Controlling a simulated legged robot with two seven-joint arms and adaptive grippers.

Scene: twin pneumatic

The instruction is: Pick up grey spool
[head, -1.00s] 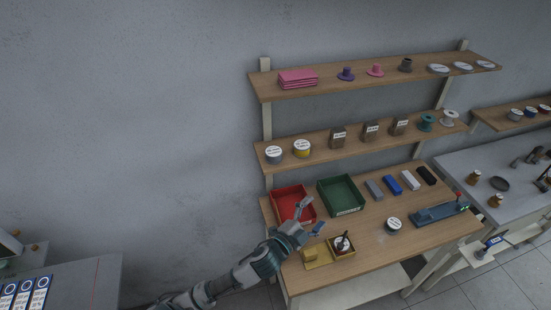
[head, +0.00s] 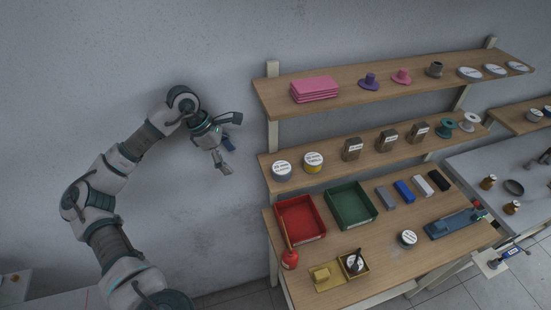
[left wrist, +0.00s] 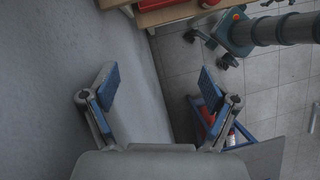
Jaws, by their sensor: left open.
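A pale grey spool (head: 470,122) stands at the right end of the middle shelf (head: 330,168) in the head view. A teal spool (head: 445,129) stands just left of it. My left gripper (head: 232,144) is open and empty, held in the air in front of the wall, left of the shelves and well away from the spool. In the left wrist view, the two blue-padded fingers (left wrist: 158,88) are wide apart with nothing between them. The spool does not show there. My right gripper is not in view.
The top shelf (head: 335,97) overhangs the middle one. Brown boxes (head: 388,141) and round tins (head: 282,171) share the middle shelf. The wall area at left is free.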

